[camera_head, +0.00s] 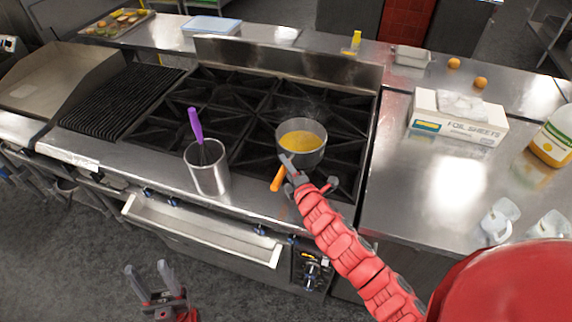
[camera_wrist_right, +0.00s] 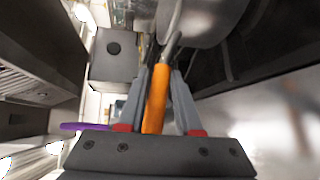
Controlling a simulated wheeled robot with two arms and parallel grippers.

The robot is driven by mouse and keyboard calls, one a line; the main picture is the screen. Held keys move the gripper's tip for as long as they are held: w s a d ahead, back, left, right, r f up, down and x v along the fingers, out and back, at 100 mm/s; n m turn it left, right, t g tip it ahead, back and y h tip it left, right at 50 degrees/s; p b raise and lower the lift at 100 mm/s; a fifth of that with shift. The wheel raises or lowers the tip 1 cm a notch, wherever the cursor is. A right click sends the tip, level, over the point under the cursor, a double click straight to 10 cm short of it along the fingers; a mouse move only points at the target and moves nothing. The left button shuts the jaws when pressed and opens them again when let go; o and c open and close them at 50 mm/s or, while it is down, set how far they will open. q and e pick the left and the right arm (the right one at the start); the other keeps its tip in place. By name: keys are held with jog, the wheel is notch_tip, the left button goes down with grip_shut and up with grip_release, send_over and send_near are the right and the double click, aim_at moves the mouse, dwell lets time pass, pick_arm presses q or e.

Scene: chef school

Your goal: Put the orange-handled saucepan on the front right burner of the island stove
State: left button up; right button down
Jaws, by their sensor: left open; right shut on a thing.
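The saucepan (camera_head: 316,158), grey with yellow contents, is over the right part of the black stove grates (camera_head: 345,148). I cannot tell whether its base touches the grate. Its orange handle (camera_head: 277,181) points toward the stove's front edge. My right gripper (camera_head: 290,170) is shut on this handle. In the right wrist view, the orange handle (camera_wrist_right: 156,98) lies between the fingers, and the pan's underside (camera_wrist_right: 196,18) shows at the top. My left gripper (camera_head: 150,278) is open and empty, low in front of the stove, over the floor.
A metal canister (camera_head: 208,178) with a purple-handled utensil (camera_head: 196,124) stands on the stove's front left. An open drawer (camera_head: 200,230) sticks out below.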

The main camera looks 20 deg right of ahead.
jog(key=c, duration=0.6)
grip_release()
